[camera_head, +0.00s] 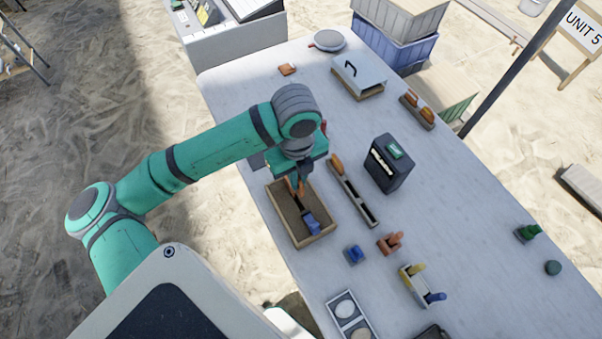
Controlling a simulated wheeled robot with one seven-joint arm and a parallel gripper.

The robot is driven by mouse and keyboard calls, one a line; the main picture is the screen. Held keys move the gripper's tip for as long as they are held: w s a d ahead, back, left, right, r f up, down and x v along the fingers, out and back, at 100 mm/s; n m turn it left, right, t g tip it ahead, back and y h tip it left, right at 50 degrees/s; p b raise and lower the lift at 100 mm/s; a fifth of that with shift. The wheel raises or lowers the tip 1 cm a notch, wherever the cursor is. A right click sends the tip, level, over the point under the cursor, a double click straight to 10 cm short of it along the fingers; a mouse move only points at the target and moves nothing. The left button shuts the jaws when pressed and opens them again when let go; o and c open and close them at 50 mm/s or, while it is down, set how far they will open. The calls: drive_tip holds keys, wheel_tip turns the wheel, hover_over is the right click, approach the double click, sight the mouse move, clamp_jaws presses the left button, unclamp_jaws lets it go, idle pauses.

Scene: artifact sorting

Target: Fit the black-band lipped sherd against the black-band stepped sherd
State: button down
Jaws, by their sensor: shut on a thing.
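My gripper (299,180) points down over the back part of a shallow brown tray (326,232). It is shut on a small orange-brown sherd (291,186), mostly covered by the fingers. In the tray, in front of the gripper, is a dark strip with a blue block (311,224) at its near end. I cannot tell whether the held piece touches anything in the tray. Another orange sherd (336,164) stands at the far end of a narrow slotted rack (367,208), right of the tray. Black bands, lip and step are too small to make out.
A black slotted box (388,167) stands right of the rack. A small blue item (354,254), an orange item (390,243) and a yellow-and-blue holder (418,284) lie nearer. A lidded box (359,75) stands at the back. The table's right side is mostly clear.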

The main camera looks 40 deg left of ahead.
drive_tip(key=shift+f, duration=0.1)
drive_tip(key=shift+f, duration=2.8)
drive_tip(key=shift+f, duration=2.35)
drive_tip(key=c, duration=1.8)
unclamp_jaws()
drive_tip(key=shift+r, duration=0.1)
wheel_tip(320, 180, up, 11)
drive_tip(key=shift+f, duration=0.2)
